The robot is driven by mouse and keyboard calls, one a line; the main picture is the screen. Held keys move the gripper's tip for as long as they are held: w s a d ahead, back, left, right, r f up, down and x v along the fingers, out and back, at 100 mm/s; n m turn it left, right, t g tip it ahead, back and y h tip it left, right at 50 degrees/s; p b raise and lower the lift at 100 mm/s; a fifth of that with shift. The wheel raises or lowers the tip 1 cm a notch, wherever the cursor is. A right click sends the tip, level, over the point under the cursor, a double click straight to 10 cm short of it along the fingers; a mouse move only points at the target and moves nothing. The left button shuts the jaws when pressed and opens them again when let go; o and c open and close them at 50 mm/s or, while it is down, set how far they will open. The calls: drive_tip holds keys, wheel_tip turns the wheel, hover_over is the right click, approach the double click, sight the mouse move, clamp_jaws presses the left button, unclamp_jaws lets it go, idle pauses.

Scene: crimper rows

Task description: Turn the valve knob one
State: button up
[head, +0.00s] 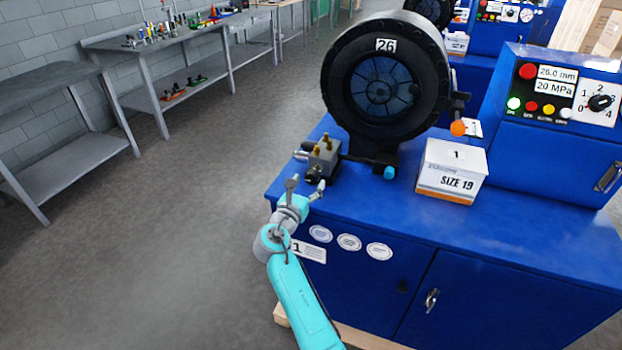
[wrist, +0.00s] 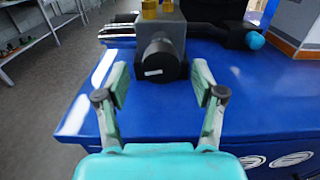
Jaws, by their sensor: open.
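The valve block (head: 325,155) is a small grey block with brass fittings on top, at the left front of the blue machine. It also shows in the wrist view (wrist: 174,30). Its round black valve knob (wrist: 159,62) faces my gripper, with a small white mark low on its face. In the head view the knob (head: 314,174) is small and dark. My gripper (head: 306,185) is open and empty just in front of the block. In the wrist view the two fingers stand left and right of the knob, apart from it; the depth gap is hard to tell.
The blue cabinet (head: 450,245) carries a large black crimper head (head: 343,75) marked 26, a SIZE 19 box (head: 451,172) labelled 1, and a control panel (head: 565,92) with a selector. A blue-capped part (head: 390,172) lies right of the block. Grey floor (head: 190,220) is free at left.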

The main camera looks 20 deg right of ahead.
sight(311, 181)
drive_tip(key=shift+x, duration=1.55)
drive_tip(key=shift+d, duration=0.1)
drive_tip(key=c, duration=1.1)
drive_tip(key=shift+c, duration=0.2)
drive_tip(key=shift+m, duration=0.3)
drive_tip(key=m, duration=0.4)
drive_tip(key=shift+m, duration=2.6)
drive_tip(key=shift+s, duration=0.1)
